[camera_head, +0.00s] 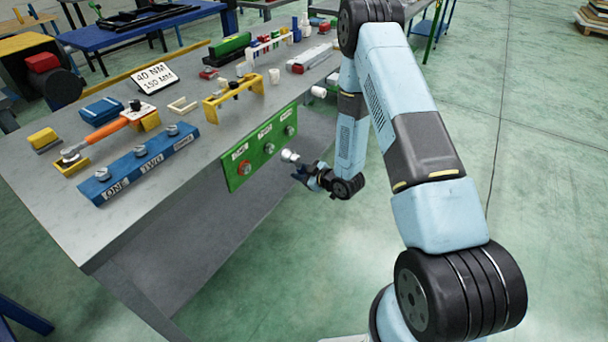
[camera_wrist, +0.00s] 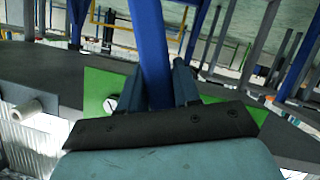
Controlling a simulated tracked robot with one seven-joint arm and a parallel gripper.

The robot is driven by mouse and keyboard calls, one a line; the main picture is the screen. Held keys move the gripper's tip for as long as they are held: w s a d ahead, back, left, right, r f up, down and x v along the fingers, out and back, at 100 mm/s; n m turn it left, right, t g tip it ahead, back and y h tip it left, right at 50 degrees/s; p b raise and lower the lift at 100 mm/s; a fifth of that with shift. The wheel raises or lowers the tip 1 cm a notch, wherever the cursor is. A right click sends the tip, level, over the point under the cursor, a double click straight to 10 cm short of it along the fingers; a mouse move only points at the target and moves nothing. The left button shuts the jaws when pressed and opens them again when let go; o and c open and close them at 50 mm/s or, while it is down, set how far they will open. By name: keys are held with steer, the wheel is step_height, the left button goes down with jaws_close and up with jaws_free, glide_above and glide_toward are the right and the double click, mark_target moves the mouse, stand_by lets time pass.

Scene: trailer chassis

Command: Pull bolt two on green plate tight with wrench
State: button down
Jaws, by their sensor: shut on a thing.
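The green plate (camera_head: 258,161) hangs on the table's front edge and carries three bolts in a row, each under a small white label too small to read. The middle bolt (camera_head: 269,148) has a grey head. The left one sits on a red patch. My gripper (camera_head: 304,174) is in front of the plate, to the lower right of it. One bolt (camera_wrist: 110,104) shows on the plate in the wrist view.
A blue plate (camera_head: 140,164) with bolts labelled ONE and TWO lies on the table beside an orange-handled tool (camera_head: 106,130). A sign (camera_head: 154,78) reads 40 NM, 150 MM. A yellow rack (camera_head: 232,98) stands behind the green plate.

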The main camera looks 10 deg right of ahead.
steer(key=shift+w+a, duration=0.8)
steer(key=shift+a, duration=0.2)
steer(key=shift+w+a, duration=0.8)
steer(key=shift+a, duration=0.2)
steer(key=shift+w+a+r, duration=0.15)
steer(key=shift+w+a, duration=0.25)
steer(key=shift+a, duration=0.25)
stand_by(1.2)
stand_by(0.3)
steer(key=c, duration=1.4)
jaws_free()
jaws_close()
